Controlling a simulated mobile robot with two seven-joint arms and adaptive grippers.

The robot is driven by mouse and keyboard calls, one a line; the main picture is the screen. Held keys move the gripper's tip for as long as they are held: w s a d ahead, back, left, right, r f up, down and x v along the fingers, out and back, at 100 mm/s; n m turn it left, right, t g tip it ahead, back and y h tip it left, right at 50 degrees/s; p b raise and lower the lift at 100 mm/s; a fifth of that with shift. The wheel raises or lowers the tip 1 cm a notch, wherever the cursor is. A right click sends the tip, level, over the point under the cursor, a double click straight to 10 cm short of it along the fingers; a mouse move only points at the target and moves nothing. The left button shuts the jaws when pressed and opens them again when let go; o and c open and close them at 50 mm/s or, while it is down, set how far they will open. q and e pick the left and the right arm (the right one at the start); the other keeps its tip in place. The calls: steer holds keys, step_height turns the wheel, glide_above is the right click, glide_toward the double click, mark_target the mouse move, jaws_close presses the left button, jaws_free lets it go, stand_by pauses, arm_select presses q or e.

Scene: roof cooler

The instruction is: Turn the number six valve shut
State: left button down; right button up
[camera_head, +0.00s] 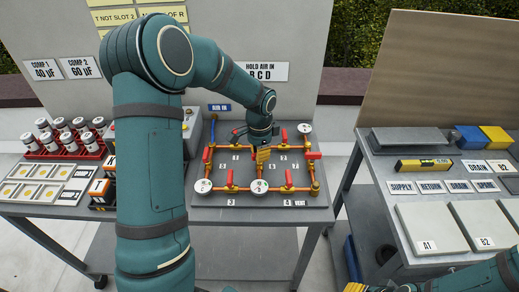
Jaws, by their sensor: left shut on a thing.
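The pipe board (217,201) on the left bench carries orange pipes with several red valve handles and round white gauges. My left gripper (262,160) reaches down to the middle of the upper pipes. Its yellow fingers are shut on a valve handle, which they mostly hide. I cannot read a six beside it, since the gripper covers that part of the board. Red handles at the right (312,155) and lower left (230,178) stand clear of the gripper. My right gripper (354,287) shows only as yellow tips at the bottom edge, away from the board.
A red rack of jars (62,152) and a tray of round parts (32,184) lie left of my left arm. A blue-handled valve (213,125) stands at the board's back left. The right bench holds a yellow level (424,164) and plates (432,228). A gap separates the benches.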

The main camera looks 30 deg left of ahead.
arm_select(q)
steer(key=shift+m+p, duration=0.6)
steer(key=shift+m, duration=0.9)
steer(key=shift+f, duration=0.1)
steer(key=c, duration=1)
jaws_free()
steer(key=shift+r, duration=0.6)
step_height(320, 180, up, 11)
steer(key=shift+f, duration=0.1)
